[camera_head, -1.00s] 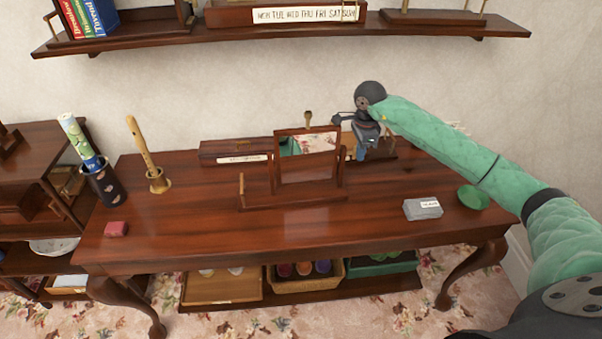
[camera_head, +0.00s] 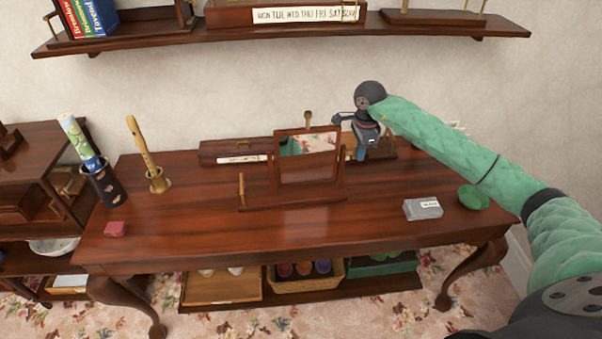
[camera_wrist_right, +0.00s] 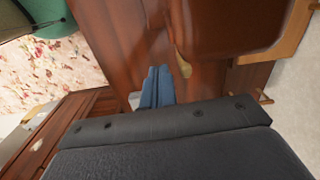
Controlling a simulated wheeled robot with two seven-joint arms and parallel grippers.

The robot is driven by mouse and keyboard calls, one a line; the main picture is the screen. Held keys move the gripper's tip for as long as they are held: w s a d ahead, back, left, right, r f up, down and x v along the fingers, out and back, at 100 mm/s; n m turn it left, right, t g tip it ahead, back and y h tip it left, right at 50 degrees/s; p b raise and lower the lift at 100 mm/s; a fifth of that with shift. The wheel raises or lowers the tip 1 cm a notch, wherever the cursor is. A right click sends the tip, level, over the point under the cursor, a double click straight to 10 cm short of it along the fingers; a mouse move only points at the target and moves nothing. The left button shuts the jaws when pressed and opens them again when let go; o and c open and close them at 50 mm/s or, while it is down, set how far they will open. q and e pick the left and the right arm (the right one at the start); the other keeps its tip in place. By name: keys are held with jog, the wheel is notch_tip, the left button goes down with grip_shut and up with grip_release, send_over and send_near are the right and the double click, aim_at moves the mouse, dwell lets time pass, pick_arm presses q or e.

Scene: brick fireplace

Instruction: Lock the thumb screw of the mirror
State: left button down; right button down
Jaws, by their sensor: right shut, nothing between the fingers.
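The mirror (camera_head: 306,158) stands upright on its wooden base on the table, its glass reflecting the flowered floor and something green. My right gripper (camera_head: 361,154) is just right of the mirror frame, pointing down, shut and empty. In the right wrist view its blue fingertips (camera_wrist_right: 159,70) are together, beside a small brass-coloured piece (camera_wrist_right: 183,63) on the dark wood, which looks like the thumb screw. I cannot tell whether they touch it. The screw is not clear in the head view. My left gripper is not in view.
A grey labelled box (camera_head: 423,209) and a green dish (camera_head: 473,197) lie at the table's right. A long wooden box (camera_head: 235,148) is behind the mirror. A red block (camera_head: 116,229) and a brass holder (camera_head: 159,184) stand left. The table's front middle is clear.

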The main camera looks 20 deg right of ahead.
jog(key=shift+w, duration=0.1)
jog(key=shift+w+d+b, duration=0.2)
jog(key=shift+w+b, duration=0.4)
jog(key=shift+w, duration=0.35)
jog(key=shift+w+d+b, duration=0.15)
jog(key=shift+w+b, duration=0.45)
jog(key=shift+w, duration=0.45)
jog(key=shift+r, duration=0.15)
jog(key=shift+s+r+p, duration=0.25)
jog(key=shift+r, duration=0.4)
jog(key=shift+s+r+p, duration=0.2)
jog(key=shift+r, duration=0.4)
jog(key=shift+w, duration=0.25)
jog(key=shift+w+b, duration=0.35)
jog(key=shift+b, duration=0.1)
jog(key=shift+d+f, duration=0.1)
jog(key=shift+f, duration=0.05)
